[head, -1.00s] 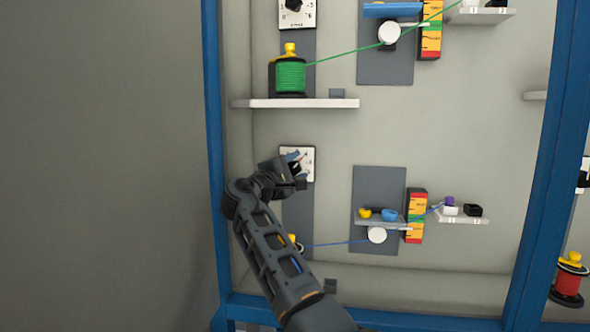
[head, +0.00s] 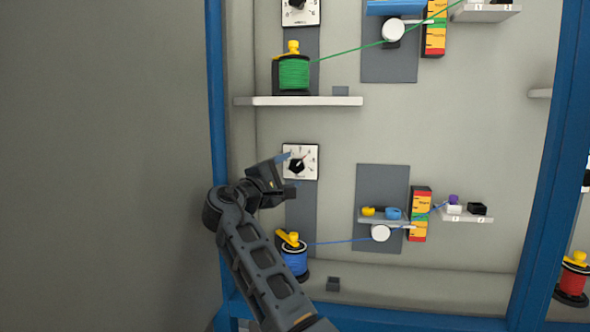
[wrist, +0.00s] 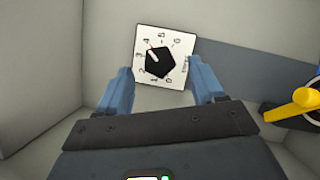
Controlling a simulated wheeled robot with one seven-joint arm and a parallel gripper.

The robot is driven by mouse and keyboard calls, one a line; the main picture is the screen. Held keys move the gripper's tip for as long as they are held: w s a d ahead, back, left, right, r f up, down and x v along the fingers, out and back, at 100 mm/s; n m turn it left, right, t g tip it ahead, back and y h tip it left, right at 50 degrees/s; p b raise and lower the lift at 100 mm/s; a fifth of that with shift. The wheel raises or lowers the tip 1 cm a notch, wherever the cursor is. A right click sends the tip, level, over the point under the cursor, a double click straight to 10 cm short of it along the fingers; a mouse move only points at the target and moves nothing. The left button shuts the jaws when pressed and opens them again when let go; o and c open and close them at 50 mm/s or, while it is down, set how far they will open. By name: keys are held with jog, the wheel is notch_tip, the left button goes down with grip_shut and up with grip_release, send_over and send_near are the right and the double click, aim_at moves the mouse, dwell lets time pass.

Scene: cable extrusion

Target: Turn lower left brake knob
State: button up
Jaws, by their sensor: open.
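The lower left brake knob (head: 296,166) is a black pointed dial on a white square plate with a printed scale. In the wrist view the knob (wrist: 160,61) shows whole, beyond and between the fingertips, with its white pointer mark toward the upper left of the picture. My gripper (head: 286,174) is at the left of the plate in the head view, apart from the knob. In the wrist view my gripper (wrist: 160,80) has its two blue fingers spread wide, with nothing between them.
Below the knob a blue cable spool (head: 294,258) with a yellow lever (head: 291,239) stands near the arm. A white shelf (head: 300,101) with a green spool (head: 294,73) is above. A blue frame post (head: 215,110) is at the left.

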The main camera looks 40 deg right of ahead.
jog(key=shift+v, duration=1.15)
